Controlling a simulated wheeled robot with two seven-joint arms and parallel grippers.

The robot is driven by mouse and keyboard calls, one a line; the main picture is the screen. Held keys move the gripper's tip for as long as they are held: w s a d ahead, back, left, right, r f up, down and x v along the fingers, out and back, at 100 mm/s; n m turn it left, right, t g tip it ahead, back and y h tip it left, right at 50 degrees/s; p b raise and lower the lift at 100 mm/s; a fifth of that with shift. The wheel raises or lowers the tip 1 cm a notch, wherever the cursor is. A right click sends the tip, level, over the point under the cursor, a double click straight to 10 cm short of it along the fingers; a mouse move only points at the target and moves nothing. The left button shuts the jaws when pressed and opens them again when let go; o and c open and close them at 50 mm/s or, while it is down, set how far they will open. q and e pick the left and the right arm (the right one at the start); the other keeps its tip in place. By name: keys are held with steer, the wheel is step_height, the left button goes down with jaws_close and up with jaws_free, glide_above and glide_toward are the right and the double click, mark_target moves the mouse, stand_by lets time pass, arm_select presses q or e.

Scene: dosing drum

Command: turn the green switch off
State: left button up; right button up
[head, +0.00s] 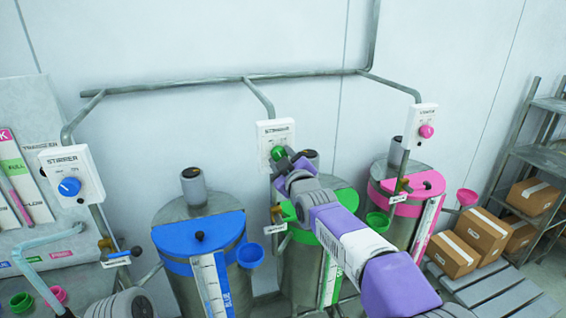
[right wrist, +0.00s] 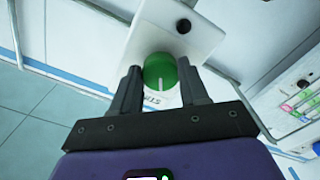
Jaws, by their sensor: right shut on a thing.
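The green switch (head: 277,153) is a round knob on a white box labelled STIRRER (head: 276,132), on the wall above the green-lidded drum (head: 338,199). In the right wrist view the green knob (right wrist: 160,72) has a white line that runs down the picture, towards my gripper. My right gripper (right wrist: 160,84) has one finger on each side of the knob and is shut on it. In the head view my right gripper (head: 284,160) partly covers the knob and the drum behind. My left gripper is not in view.
A blue knob (head: 69,187) sits on a box at the left, a pink knob (head: 426,131) on one at the right. A blue-lidded drum (head: 200,236) and a pink-lidded drum (head: 408,190) flank the green one. Boxes (head: 482,231) stand at the right.

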stand_by(0.5)
steer(key=o, duration=1.1)
steer(key=shift+c, duration=0.2)
steer(key=b+v, duration=0.1)
steer(key=v, duration=0.6)
steer(key=shift+s+b, duration=0.25)
steer(key=shift+b, duration=0.1)
